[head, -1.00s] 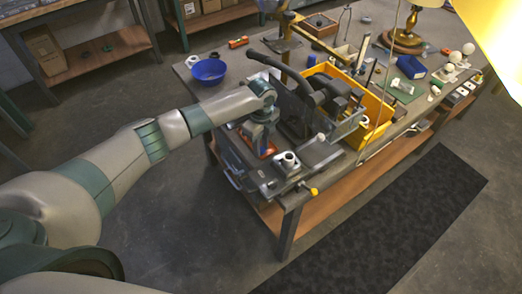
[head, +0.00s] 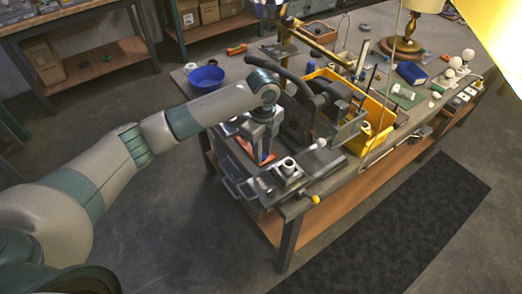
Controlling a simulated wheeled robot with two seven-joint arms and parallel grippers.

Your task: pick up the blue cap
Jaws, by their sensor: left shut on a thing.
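My left gripper (head: 260,148) points down above the near left corner of the workbench, beside the black machine. It is shut on a small blue thing (head: 262,156), which looks like the blue cap. Only a sliver of it shows between the fingers, and the rest is hidden. An orange tray or mat (head: 243,146) lies on the bench behind and below the fingers. My right gripper is not in view.
A blue bowl (head: 206,78) stands at the bench's left end. A yellow bin (head: 383,140) and a black machine (head: 300,118) stand close to the right of the gripper. A metal fixture with a white cylinder (head: 288,167) is just in front. A lamp (head: 405,45) stands at the back right.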

